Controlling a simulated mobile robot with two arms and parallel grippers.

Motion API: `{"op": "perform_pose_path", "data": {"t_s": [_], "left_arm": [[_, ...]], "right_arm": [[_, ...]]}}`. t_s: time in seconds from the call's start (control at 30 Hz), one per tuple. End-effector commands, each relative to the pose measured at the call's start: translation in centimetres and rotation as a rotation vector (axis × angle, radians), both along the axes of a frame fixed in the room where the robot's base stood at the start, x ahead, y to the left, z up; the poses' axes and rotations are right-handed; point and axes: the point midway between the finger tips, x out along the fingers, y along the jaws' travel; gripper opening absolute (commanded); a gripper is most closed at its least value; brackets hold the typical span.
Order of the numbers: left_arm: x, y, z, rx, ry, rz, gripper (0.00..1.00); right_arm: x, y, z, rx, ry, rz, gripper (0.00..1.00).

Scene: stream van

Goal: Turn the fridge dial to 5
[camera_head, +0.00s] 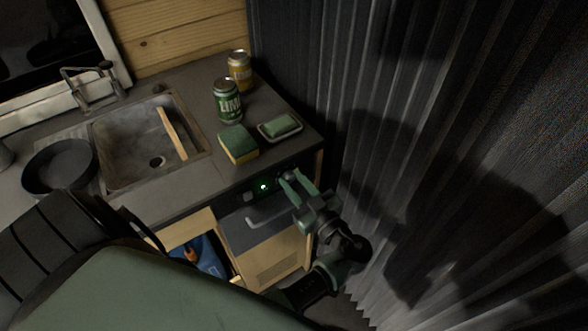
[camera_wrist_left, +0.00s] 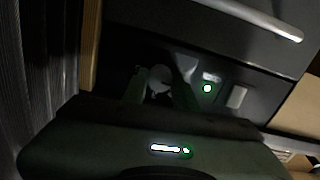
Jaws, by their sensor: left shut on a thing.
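The fridge (camera_head: 260,232) is built in under the right end of the counter, with a dark control panel above its handle. My left gripper (camera_head: 290,183) is at the right part of this panel. The dial's marks and setting are too dark to read. In the head view the fingers hide the dial. My right gripper is not in view.
A green light (camera_head: 264,187) and a pale switch (camera_wrist_left: 236,97) sit beside the dial. The fridge handle (camera_head: 270,216) is just below the panel. A sponge (camera_head: 238,144), soap dish (camera_head: 280,127) and two cans stand on the counter. A curtain (camera_head: 430,130) hangs close on the right.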

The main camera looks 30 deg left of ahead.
Motion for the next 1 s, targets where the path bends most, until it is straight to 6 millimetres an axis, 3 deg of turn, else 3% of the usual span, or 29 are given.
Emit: {"op": "perform_pose_path", "data": {"t_s": [0.5,1.0], "left_arm": [[0.1,0.1,-0.1,0.176,0.424,0.001,0.00],[0.1,0.1,0.1,0.359,0.864,0.002,0.00]], "right_arm": [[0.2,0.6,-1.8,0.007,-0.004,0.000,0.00],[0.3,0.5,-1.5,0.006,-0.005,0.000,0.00]]}}
